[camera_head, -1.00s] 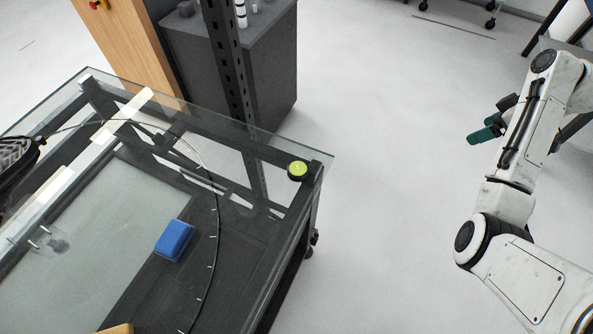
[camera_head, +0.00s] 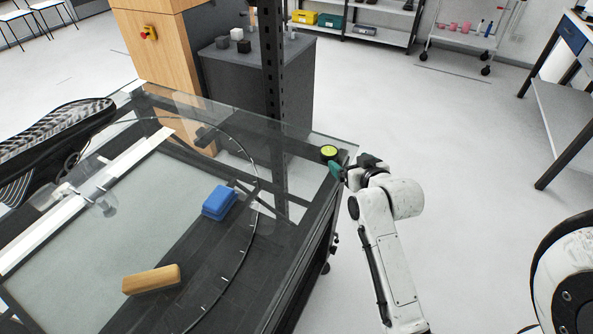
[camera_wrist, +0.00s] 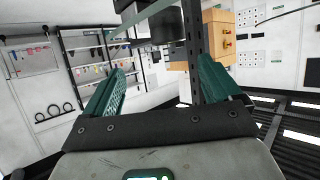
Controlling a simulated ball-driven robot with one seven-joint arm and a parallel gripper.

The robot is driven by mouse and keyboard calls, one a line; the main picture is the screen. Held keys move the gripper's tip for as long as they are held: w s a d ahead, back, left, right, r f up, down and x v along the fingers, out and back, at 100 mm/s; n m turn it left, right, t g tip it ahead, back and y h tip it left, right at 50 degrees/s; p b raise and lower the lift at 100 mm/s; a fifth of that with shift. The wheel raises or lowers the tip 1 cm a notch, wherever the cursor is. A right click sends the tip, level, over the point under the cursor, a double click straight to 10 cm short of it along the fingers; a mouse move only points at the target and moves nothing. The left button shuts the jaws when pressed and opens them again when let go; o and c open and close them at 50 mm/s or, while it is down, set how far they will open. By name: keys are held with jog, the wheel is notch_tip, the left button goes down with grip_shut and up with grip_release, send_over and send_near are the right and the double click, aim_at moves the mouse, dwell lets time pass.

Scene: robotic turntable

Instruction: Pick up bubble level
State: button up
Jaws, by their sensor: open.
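The bubble level (camera_head: 328,153) is a small round black disc with a yellow-green top. It sits on the glass tabletop near its far right corner in the head view. My gripper (camera_head: 336,170) has green fingers and is right beside the level, just below and to its right in the picture. I cannot tell whether they touch. In the wrist view my gripper (camera_wrist: 160,85) shows its two green fingers wide apart with nothing between them. The level is not visible in the wrist view.
The glass-topped table (camera_head: 300,178) also carries a blue block (camera_head: 219,202), a wooden block (camera_head: 151,280) and a shoe (camera_head: 50,140). A dark upright post (camera_head: 271,70) stands behind it, by a grey cabinet (camera_head: 235,75). Open floor lies right of the table.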

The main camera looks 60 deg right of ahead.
aim_at(329, 151)
jog(key=w, duration=0.1)
jog(key=w+d+f, duration=0.1)
jog(key=w, duration=0.2)
jog(key=shift+d+f, duration=0.3)
jog(key=shift+d, duration=0.05)
jog(key=shift+p+x, duration=0.45)
jog(key=shift+x, duration=2.5)
jog(key=shift+w, duration=0.1)
jog(key=shift+c, duration=0.5)
jog(key=c, duration=1.1)
jog(key=shift+r, duration=0.15)
